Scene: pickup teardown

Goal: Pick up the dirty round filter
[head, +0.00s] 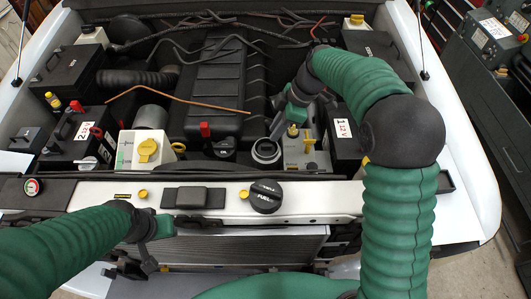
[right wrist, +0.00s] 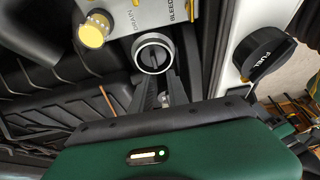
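A round part with a silver rim and a dark centre crossed by a bar sits upright in the engine bay in the head view (head: 266,150). It also shows in the right wrist view (right wrist: 153,53). I cannot tell for sure whether it is the dirty round filter. My right gripper (head: 277,127) points down just behind it. In the right wrist view its two dark fingers (right wrist: 163,88) are apart, with nothing seen between them, close to the rim. My left gripper (head: 148,262) hangs at the front edge, far from the part; its fingers are unclear.
A grey panel with a yellow knob (head: 293,131) stands right beside the round part. A black fuel cap (head: 266,196) sits on the white front beam (head: 340,200). A white reservoir with a yellow cap (head: 147,150) and a copper-coloured rod (head: 180,98) lie to the left.

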